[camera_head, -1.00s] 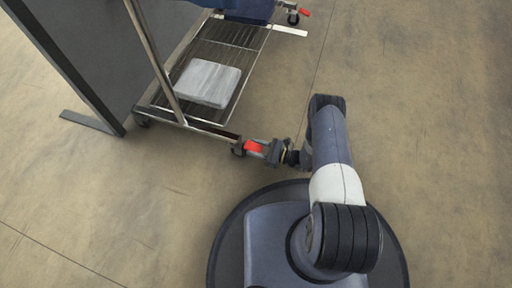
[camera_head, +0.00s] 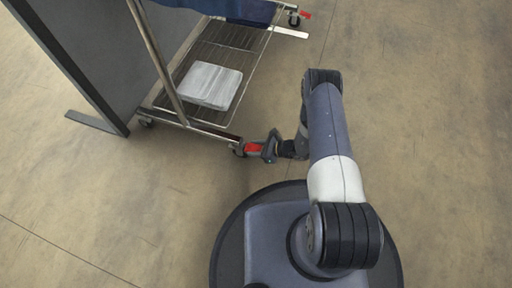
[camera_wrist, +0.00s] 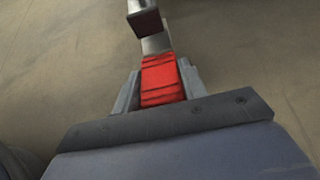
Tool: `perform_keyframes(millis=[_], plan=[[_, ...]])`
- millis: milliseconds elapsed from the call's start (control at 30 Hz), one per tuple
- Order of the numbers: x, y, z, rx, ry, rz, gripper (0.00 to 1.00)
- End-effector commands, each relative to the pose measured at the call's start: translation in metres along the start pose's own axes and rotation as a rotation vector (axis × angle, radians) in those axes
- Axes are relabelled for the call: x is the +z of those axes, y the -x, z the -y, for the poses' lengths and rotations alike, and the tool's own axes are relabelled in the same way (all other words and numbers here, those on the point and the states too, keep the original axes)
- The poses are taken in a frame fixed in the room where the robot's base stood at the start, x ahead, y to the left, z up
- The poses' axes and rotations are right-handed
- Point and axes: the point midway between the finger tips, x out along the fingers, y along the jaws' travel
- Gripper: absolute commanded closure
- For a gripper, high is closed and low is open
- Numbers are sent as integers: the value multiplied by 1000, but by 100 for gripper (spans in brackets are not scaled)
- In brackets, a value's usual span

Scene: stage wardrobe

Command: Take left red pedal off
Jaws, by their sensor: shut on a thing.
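The near red pedal (camera_head: 254,148) sits at the caster on the near corner of a wheeled rack (camera_head: 190,124). My gripper (camera_head: 262,150) is at this pedal, reaching it from the right, low over the floor. In the wrist view the red pedal (camera_wrist: 161,78) lies between the two grey fingers, which are shut on its sides. A pale metal piece (camera_wrist: 157,43) runs on from its far end. Another red pedal (camera_head: 306,15) shows at the rack's far right caster.
The rack has a wire shelf with a pale folded item (camera_head: 211,86) on it, a metal upright and dark blue cloth (camera_head: 250,11) at the far end. A dark panel (camera_head: 85,55) on a flat foot stands to the left. The floor to the right is clear.

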Motion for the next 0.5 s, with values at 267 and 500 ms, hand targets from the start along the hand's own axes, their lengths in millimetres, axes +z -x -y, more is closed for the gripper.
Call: perform_keyframes(millis=[267,500], plan=[[0,0,0,0,0,-10,83],[0,0,0,0,0,-10,53]])
